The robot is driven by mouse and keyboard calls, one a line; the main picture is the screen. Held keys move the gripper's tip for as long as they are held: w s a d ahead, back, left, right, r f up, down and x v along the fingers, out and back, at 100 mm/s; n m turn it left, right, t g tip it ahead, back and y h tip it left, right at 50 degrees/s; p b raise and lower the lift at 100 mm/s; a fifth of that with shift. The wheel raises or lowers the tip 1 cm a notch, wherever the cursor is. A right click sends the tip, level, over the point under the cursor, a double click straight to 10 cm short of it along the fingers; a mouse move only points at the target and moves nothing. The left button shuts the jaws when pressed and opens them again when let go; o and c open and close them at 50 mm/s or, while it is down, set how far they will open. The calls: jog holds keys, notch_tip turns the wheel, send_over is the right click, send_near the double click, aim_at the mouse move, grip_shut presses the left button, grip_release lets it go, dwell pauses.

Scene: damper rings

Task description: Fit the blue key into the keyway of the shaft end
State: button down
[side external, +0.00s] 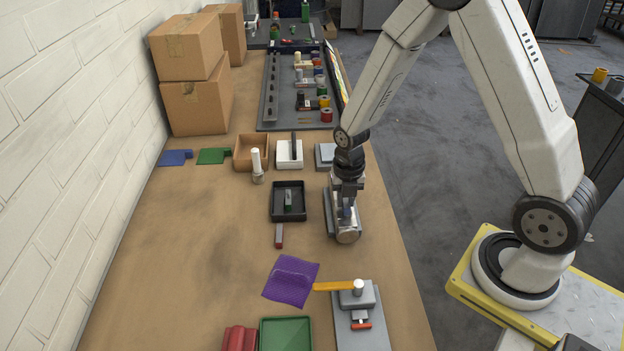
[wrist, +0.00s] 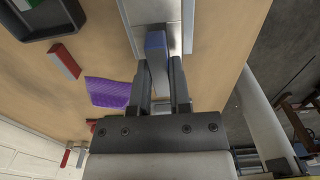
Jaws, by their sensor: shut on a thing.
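My gripper (side external: 346,196) is over the silver shaft end (side external: 348,234), which lies on a grey support near the table's right edge. In the wrist view my gripper (wrist: 159,68) has its two dark fingers shut on the blue key (wrist: 156,42), a small bar with a blue end and grey body. The shaft's pale metal (wrist: 178,36) shows just beyond the key. The keyway is hidden behind the key and fingers, so I cannot tell whether the key is seated in it or only above it.
A black tray (side external: 273,215) with a grey-green piece is left of the shaft. A red-and-grey block (side external: 279,236) lies before it. A purple cloth (side external: 290,277), an orange-handled fixture (side external: 362,318) and a green tray (side external: 286,335) are nearer the front.

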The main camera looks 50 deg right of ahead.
jog(key=shift+f, duration=0.6)
jog(key=shift+c, duration=2.4)
grip_release()
jog(key=shift+s+f, duration=0.1)
jog(key=shift+s, duration=0.1)
jog(key=shift+w+r, duration=0.15)
jog(key=shift+r, duration=1.9)
jog(key=shift+w+r, duration=0.15)
jog(key=shift+r, duration=1.85)
jog(key=shift+a, duration=0.1)
